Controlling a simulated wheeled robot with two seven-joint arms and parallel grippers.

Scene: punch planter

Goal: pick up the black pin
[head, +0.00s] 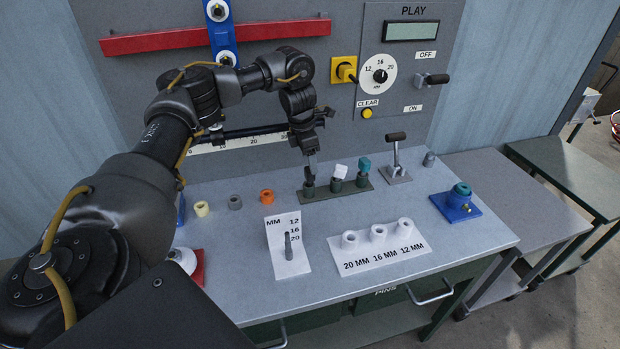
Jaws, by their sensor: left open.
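A small green rack (325,192) stands on the grey workbench with a row of three green posts. The middle post bears a white block and the right post a teal one. A small dark piece (309,182), seemingly the black pin, stands at the left post. My left gripper (312,168) is open and points down right above this piece, its tips at or very near the top. The gripper partly hides the piece, and I cannot tell whether they touch. My right gripper is not in view.
Yellow, grey and orange rings (266,195) stand left of the rack. In front are a slotted MM plate (278,262) and a white plate (350,266) with three cups. A lever (396,152) and a blue fixture (447,210) stand to the right. The control panel (405,65) rises behind.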

